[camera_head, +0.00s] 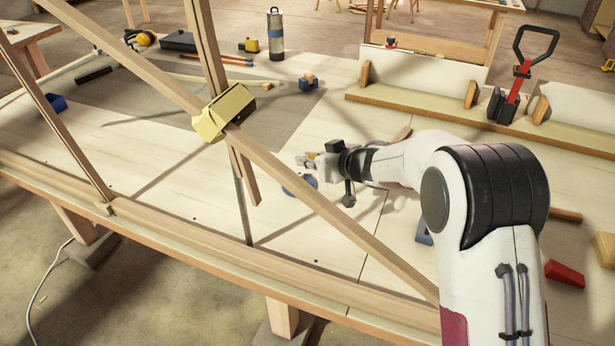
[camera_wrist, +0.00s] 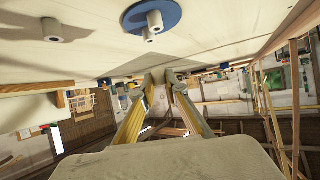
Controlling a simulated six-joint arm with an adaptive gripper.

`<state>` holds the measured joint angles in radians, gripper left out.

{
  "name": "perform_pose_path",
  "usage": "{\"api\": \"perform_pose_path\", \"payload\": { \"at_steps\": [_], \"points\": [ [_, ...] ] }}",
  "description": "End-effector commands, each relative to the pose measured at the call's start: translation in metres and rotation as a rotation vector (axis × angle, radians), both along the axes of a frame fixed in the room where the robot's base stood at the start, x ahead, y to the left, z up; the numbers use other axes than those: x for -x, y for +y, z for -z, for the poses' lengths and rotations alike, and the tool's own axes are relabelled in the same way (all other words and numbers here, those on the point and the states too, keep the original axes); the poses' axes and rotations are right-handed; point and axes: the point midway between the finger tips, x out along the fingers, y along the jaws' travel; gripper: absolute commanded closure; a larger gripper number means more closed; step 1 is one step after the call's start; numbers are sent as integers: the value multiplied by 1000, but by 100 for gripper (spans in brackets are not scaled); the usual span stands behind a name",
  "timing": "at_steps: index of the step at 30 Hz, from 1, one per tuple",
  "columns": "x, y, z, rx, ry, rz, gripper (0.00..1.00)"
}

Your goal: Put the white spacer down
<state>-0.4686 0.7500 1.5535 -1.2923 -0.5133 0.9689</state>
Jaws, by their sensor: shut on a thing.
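My gripper (camera_head: 309,161) is above the bench (camera_head: 330,240), its fingers shut on the small, pale white spacer. The spacer is hard to tell from the pale fingertips in the head view. In the wrist view the fingertips (camera_wrist: 161,80) stand a little apart, and what lies between them is not clear. A blue round dish (camera_head: 299,185) is on the bench just below my gripper. In the wrist view the blue dish (camera_wrist: 135,13) is near the top edge, with two white cylindrical pieces (camera_wrist: 154,19) on it.
A long diagonal lath (camera_head: 330,208) crosses in front of my gripper. A yellow clamp-like block (camera_head: 222,112) sits where it meets upright laths. Bare bench lies left of the dish.

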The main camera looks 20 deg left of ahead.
Motion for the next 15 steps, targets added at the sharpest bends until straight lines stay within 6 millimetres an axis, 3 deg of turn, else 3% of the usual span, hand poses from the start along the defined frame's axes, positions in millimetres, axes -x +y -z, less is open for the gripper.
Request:
{"api": "perform_pose_path", "payload": {
  "at_steps": [6, 15],
  "points": [
    [0, 0, 20, 1, 1, 0, 95],
    [0, 0, 20, 0, -1, 0, 95]
  ]
}}
